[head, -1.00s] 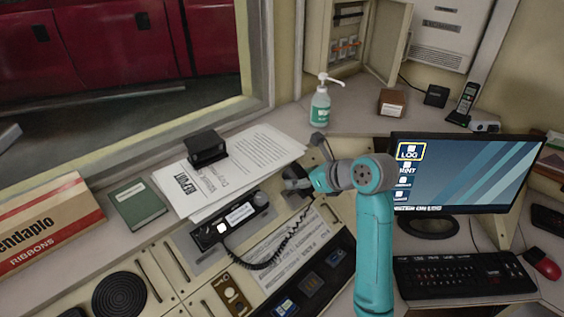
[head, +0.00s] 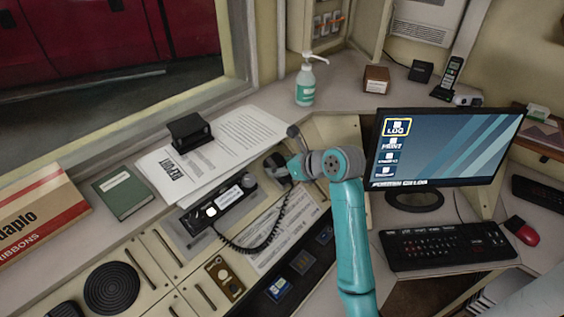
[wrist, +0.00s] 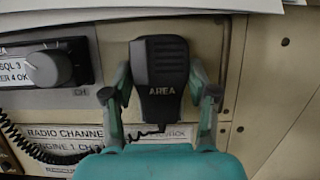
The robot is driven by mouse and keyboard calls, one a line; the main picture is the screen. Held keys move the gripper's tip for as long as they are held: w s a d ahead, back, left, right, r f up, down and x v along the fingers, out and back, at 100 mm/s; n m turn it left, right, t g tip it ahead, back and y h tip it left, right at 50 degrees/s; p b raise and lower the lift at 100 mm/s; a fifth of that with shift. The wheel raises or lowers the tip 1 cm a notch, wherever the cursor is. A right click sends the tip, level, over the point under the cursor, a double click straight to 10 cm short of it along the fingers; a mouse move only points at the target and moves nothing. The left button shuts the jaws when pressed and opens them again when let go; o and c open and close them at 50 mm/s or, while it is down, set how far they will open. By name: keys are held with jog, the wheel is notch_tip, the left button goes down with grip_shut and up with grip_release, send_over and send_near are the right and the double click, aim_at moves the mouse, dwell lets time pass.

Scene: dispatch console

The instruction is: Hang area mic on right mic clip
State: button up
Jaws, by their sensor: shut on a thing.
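The area mic (wrist: 160,72) is black, with a grille on top and the word AREA on its front. It is upright in the wrist view, close in front of the beige console panel. My gripper (wrist: 161,88) is shut on it, one finger at each side. In the head view the mic (head: 277,166) is small and dark at the tip of my gripper (head: 290,168), to the right of the radio. A coiled black cord (head: 262,244) runs from the radio side up to the mic. I cannot make out the right mic clip; the mic may cover it.
The radio (head: 217,207) with a knob (wrist: 48,68) is left of the mic. White papers (head: 250,128) lie on the ledge above. The monitor (head: 450,147) and keyboard (head: 445,246) are right of my arm. A sanitizer bottle (head: 305,88) stands behind.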

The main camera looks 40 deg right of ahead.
jog(key=shift+f, duration=0.1)
jog(key=o, duration=1.4)
jog(key=shift+c, duration=0.2)
jog(key=v, duration=1.2)
